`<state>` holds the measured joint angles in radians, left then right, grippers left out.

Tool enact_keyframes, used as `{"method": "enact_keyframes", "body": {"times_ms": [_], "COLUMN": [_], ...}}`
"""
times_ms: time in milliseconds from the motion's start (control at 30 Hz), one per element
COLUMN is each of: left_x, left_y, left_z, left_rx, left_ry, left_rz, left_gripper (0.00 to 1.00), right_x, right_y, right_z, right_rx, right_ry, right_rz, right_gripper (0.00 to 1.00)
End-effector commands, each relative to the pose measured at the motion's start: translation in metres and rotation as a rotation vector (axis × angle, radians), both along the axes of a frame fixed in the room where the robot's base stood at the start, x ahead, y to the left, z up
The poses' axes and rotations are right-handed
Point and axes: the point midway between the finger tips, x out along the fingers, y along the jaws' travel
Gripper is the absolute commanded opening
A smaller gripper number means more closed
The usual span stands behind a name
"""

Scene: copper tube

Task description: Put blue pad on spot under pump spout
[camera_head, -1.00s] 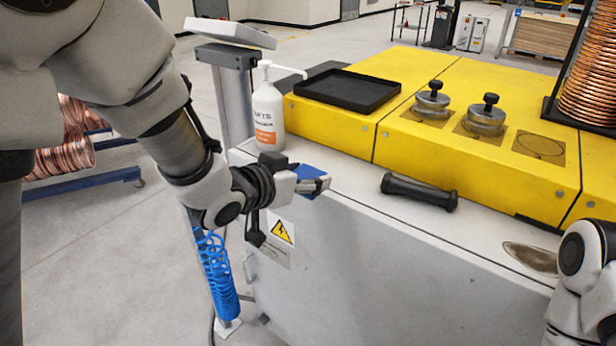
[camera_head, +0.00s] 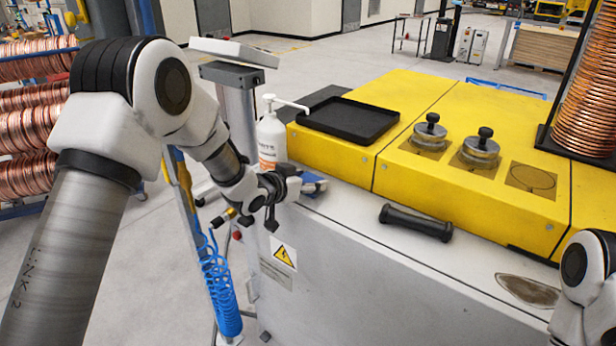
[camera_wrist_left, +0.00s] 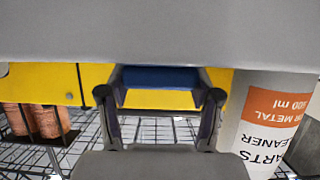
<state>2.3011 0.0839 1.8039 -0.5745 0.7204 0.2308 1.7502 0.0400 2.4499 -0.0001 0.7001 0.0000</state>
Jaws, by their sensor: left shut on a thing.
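The blue pad (camera_head: 311,181) is held between the fingers of my left gripper (camera_head: 314,187), beside the pump bottle and around the near left end of the grey bench top. In the left wrist view the blue pad (camera_wrist_left: 160,77) lies across between the two fingers. The white pump bottle (camera_head: 271,140) with an orange label stands upright at the bench's left end, its spout (camera_head: 292,105) pointing right. The bottle (camera_wrist_left: 268,122) shows at the right of the left wrist view. I cannot make out a marked spot under the spout. My right gripper is out of view.
A black handle-like bar (camera_head: 416,222) lies on the grey bench top (camera_head: 352,202). Behind stands a yellow platform (camera_head: 420,165) with a black tray (camera_head: 348,120) and two knobbed weights (camera_head: 430,132). A grey post (camera_head: 236,110) rises left of the bottle.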

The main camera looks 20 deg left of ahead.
Motion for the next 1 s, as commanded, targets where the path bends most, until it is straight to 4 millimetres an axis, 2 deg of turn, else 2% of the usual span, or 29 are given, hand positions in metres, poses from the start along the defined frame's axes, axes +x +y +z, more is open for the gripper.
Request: {"method": "enact_keyframes", "body": {"times_ms": [267,300,333,367,767,867,1000], "left_x": [0.0,0.0,0.0,0.0,-0.002,-0.016,-0.047], "left_y": [0.0,0.0,0.0,0.0,0.0,0.007,0.018], "left_z": [-0.005,-0.004,-0.004,-0.004,0.002,0.006,0.019], "left_rx": [0.001,0.001,0.001,0.001,0.0,-0.001,-0.004], "left_ry": [-0.001,-0.001,0.0,0.0,-0.001,-0.001,-0.002], "left_rz": [0.0,0.0,0.0,0.0,0.0,0.001,0.002], "left_gripper": [0.34,0.74,0.85,0.89,0.89,0.89,0.89], "right_x": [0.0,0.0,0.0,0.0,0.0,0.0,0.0], "right_y": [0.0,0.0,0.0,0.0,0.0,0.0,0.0], "right_z": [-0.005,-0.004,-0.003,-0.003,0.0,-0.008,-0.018], "right_rx": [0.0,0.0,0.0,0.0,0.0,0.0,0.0], "right_ry": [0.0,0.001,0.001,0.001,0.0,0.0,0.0], "right_rz": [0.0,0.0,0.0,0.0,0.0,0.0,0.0], "right_gripper": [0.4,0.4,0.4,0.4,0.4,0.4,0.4]}}
